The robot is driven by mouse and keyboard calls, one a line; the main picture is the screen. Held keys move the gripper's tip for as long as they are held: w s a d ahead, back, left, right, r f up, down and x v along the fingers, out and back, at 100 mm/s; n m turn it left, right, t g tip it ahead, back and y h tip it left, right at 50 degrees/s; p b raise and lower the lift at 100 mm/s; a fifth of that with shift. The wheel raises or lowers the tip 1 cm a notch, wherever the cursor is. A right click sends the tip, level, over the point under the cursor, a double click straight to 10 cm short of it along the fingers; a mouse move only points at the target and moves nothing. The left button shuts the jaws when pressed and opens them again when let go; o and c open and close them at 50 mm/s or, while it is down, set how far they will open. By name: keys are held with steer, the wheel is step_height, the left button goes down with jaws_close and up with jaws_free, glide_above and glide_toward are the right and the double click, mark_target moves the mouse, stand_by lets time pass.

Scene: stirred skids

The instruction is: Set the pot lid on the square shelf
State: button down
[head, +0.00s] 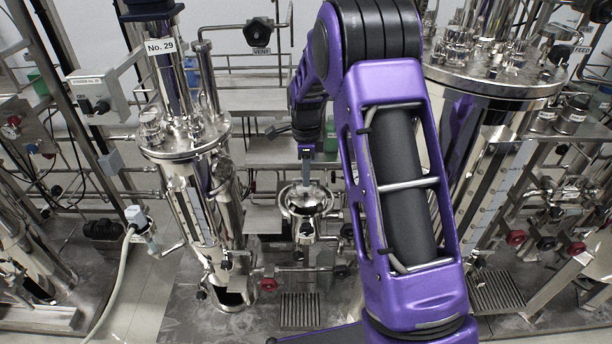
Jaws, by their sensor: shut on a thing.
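The pot lid (304,203) is a shiny round metal lid in the middle of the head view. My gripper (307,182) points down and is shut on the top of the lid. A flat steel shelf (262,221), roughly square, is just left of the lid and a little lower; I take it as the square shelf, but other plates look similar. Steel fittings show directly below the lid, and I cannot tell whether the lid touches them. My purple arm hides what is right of the lid.
A wider steel shelf (270,151) is behind and above, with another plate (245,100) higher up. A tall steel vessel (205,220) stands at left, and a large tank (490,85) at right. Pipes and red-handled valves (268,285) crowd the space below.

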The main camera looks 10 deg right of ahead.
steer(key=shift+r+p, duration=1.5)
steer(key=shift+r, duration=0.9)
